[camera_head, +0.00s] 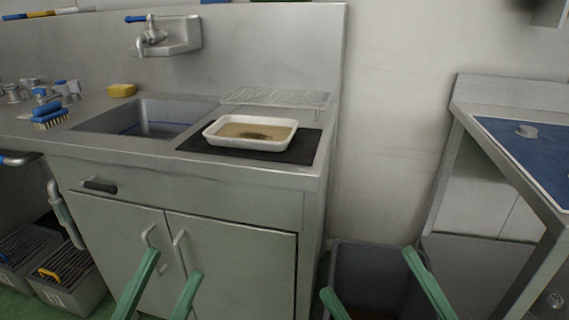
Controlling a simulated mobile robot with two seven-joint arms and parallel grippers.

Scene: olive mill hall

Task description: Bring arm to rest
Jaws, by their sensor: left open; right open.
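My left gripper (171,262) shows at the bottom of the head view, left of the middle. Its two green fingers are apart with nothing between them, in front of the sink cabinet doors. My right gripper (367,270) shows at the bottom right of the middle. Its green fingers are spread wide and empty, in front of a dark grey bin (375,254). Neither gripper touches anything that I can see. The rest of both arms is out of the picture.
The steel sink unit (245,196) holds a white tray (285,143) with brownish contents on a black mat (308,152). A wire rack (275,98), a yellow sponge (122,90) and a blue brush (50,116) lie on the counter. A blue-topped table (535,150) stands right.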

